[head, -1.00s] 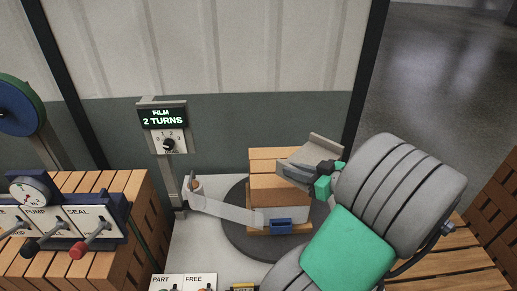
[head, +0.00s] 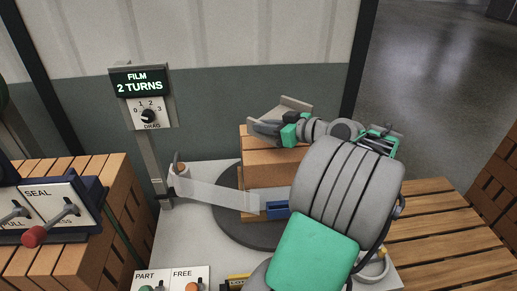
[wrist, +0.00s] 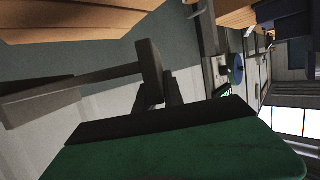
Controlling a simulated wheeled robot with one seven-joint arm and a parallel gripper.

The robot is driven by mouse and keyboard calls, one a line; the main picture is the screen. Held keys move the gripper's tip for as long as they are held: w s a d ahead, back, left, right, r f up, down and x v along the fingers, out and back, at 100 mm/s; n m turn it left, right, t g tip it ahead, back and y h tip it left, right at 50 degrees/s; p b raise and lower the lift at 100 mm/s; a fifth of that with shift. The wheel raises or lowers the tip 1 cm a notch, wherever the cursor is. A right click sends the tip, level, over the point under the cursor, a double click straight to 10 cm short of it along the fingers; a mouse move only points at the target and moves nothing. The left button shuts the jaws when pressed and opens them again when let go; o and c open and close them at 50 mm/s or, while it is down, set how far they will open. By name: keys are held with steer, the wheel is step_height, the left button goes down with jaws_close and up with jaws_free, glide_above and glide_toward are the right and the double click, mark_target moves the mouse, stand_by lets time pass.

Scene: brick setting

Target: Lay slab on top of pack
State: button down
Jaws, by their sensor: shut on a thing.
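The pack (head: 272,166) is a stack of orange-brown blocks standing on a dark round turntable (head: 231,225). A pale film strip (head: 217,192) runs from a post on the left to the pack's lower front, by a blue clip (head: 277,208). My gripper (head: 279,127) is shut on a grey piece with raised ends, which I take as the slab (head: 297,103). In the head view they overlap the pack's top; I cannot tell the gap. The wrist view shows the grey slab (wrist: 149,72) at the fingers. My arm hides the pack's right side.
A sign post reading "FILM 2 TURNS" (head: 141,84) with a drag dial stands at the left. A brick-built stand (head: 110,205) carries a lever panel (head: 45,212). A slatted wooden surface (head: 445,235) lies at the right. A wall is behind the pack.

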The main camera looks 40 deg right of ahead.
steer(key=w+f, duration=0.1)
steer(key=f, duration=0.1)
steer(key=w+f, duration=0.2)
steer(key=shift+w+d+f+p, duration=0.1)
steer(key=shift+w+d+p, duration=0.15)
steer(key=shift+d+p, duration=0.15)
step_height(320, 180, down, 3)
steer(key=shift+r+p, duration=0.2)
steer(key=shift+p, duration=0.3)
steer(key=shift+f, duration=0.35)
steer(key=c, duration=1.5)
jaws_free()
steer(key=shift+o, duration=0.2)
steer(key=shift+r, duration=0.1)
